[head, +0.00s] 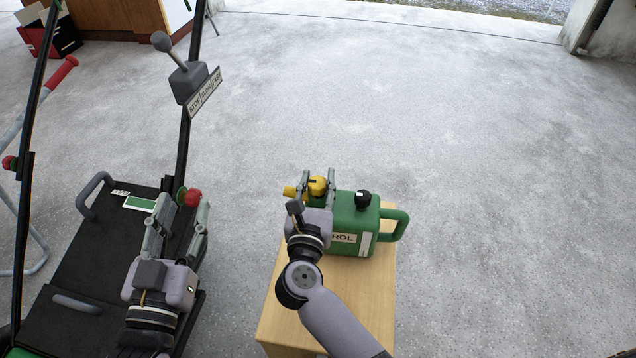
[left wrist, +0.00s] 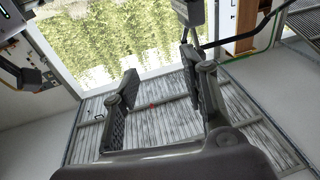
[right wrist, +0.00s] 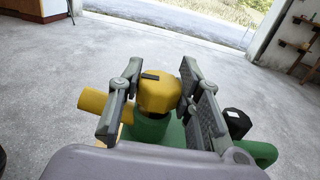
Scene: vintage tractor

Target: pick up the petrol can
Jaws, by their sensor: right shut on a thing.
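The green petrol can (head: 352,222) stands upright on a light wooden stand, its label partly hidden by my right gripper. It has a yellow cap (right wrist: 159,96), a yellow spout (right wrist: 92,101), a black knob (head: 363,199) and a green handle at the right (head: 399,222). My right gripper (head: 322,178) is shut on the yellow cap, with one finger on each side in the right wrist view. My left gripper (head: 181,198) is open and empty above the black platform at the left; in the left wrist view its fingers (left wrist: 162,100) are apart with nothing between them.
The wooden stand (head: 284,318) has bare top in front of the can. At the left are a black platform (head: 97,250) with handles, a red button (head: 192,197) and a lever (head: 187,75) with a speed label. Open concrete floor (head: 460,130) lies behind and to the right.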

